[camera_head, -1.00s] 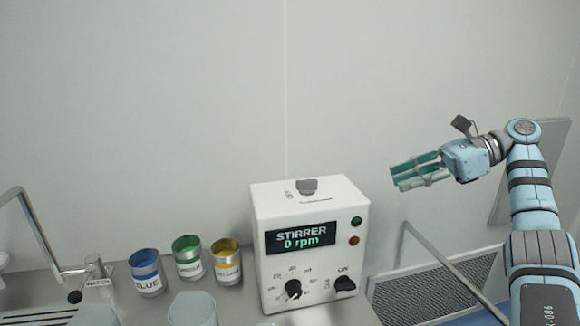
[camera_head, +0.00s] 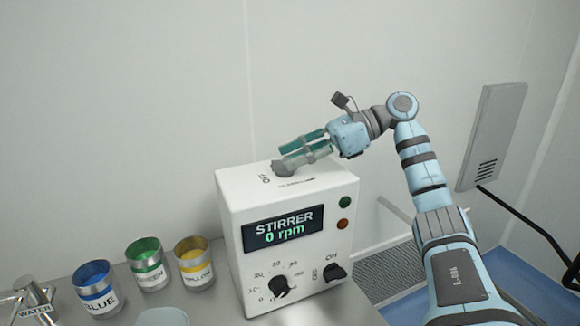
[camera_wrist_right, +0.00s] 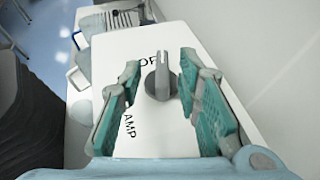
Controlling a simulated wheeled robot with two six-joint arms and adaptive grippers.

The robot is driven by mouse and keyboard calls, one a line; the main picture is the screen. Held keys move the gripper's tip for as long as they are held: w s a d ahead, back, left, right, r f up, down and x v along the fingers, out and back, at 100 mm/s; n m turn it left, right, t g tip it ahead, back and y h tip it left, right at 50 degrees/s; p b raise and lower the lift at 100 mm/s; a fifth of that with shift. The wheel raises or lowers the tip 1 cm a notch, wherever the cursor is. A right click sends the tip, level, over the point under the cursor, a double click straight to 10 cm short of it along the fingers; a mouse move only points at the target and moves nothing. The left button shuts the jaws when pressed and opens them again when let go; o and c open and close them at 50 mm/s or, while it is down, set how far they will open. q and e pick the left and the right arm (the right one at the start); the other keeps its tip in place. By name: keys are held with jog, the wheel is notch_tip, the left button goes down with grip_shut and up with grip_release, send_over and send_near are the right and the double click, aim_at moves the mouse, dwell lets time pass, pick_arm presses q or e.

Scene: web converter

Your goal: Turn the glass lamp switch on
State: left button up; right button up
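The glass lamp switch is a grey knob (camera_wrist_right: 161,80) on the white top of the stirrer box (camera_head: 230,190). The lettering beside it is partly hidden; "AMP" and part of another word show in the right wrist view. My right gripper (camera_wrist_right: 160,90) is open, with one teal-padded finger on each side of the knob and a gap on both sides. In the head view the right gripper (camera_head: 285,160) is at the box top, over the knob (camera_head: 282,168), which its fingers partly cover. My left gripper is not in view.
The box front has a display reading "0 rpm", two dials and green and red lamps. Blue (camera_head: 95,288), green (camera_head: 148,262) and yellow (camera_head: 194,262) cans stand left of it, near a water tap (camera_head: 35,300). A wall (camera_head: 150,80) rises behind.

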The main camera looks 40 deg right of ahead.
aim_at(275, 160)
jog(key=a, duration=0.1)
jog(key=w, duration=0.1)
jog(key=w+a, duration=0.1)
jog(key=shift+a+f, duration=0.25)
jog(key=shift+a, duration=0.1)
jog(key=shift+w+a, duration=0.1)
jog(key=shift+a, duration=0.2)
jog(key=shift+r, duration=0.1)
jog(key=shift+s+d, duration=0.15)
jog(key=shift+s, duration=0.05)
jog(key=shift+s+d, duration=0.3)
jog(key=shift+d, duration=0.3)
jog(key=c, duration=0.5)
jog(key=shift+d, duration=0.15)
grip_shut()
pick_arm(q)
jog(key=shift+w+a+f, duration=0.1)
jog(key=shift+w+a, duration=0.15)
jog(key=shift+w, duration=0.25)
pick_arm(e)
jog(key=shift+f, duration=0.2)
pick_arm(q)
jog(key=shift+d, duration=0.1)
